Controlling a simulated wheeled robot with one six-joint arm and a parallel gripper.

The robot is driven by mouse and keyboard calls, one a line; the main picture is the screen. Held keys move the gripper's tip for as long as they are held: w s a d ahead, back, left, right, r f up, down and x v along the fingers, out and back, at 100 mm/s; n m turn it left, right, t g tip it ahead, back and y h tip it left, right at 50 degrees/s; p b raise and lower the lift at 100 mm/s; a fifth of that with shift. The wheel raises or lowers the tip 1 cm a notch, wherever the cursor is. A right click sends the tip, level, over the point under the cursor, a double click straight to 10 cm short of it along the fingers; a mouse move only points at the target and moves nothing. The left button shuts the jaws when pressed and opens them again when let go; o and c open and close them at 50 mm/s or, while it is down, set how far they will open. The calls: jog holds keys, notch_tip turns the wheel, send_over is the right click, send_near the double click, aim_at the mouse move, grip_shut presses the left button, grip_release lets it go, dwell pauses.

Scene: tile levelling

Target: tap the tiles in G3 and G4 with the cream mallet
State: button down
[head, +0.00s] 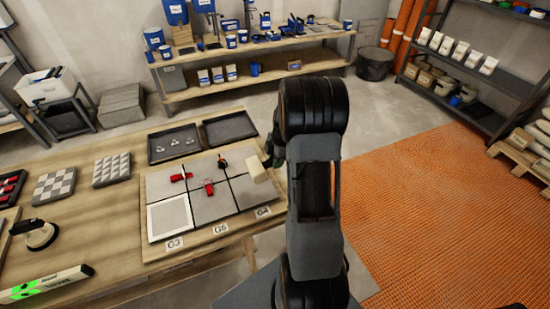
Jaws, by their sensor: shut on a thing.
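The cream mallet (256,171) shows as a pale block-like head over the back part of the G4 tile (252,192); I cannot tell whether it touches. My gripper (271,152) is shut on the mallet, partly hidden behind my dark arm; the handle is barely visible. The G3 tile (170,217) lies at the front left of the board, with a pale border around a grey middle. The labels G3 (174,244) and G4 (263,212) stand on the board's front edge.
Two dark trays (174,143) sit behind the board. A suction cup (41,235) and a spirit level (48,284) lie left. My arm covers the right side.

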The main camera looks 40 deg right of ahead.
notch_tip(320, 180, down, 6)
jog(key=b, duration=0.3)
jog(key=shift+f, duration=0.1)
jog(key=shift+r+p, duration=1.1)
jog(key=shift+r, duration=1.1)
jog(key=shift+f, duration=0.1)
notch_tip(320, 180, down, 5)
jog(key=b, duration=0.4)
jog(key=shift+r+p, duration=1.2)
jog(key=shift+r, duration=1.5)
jog(key=shift+f, duration=0.1)
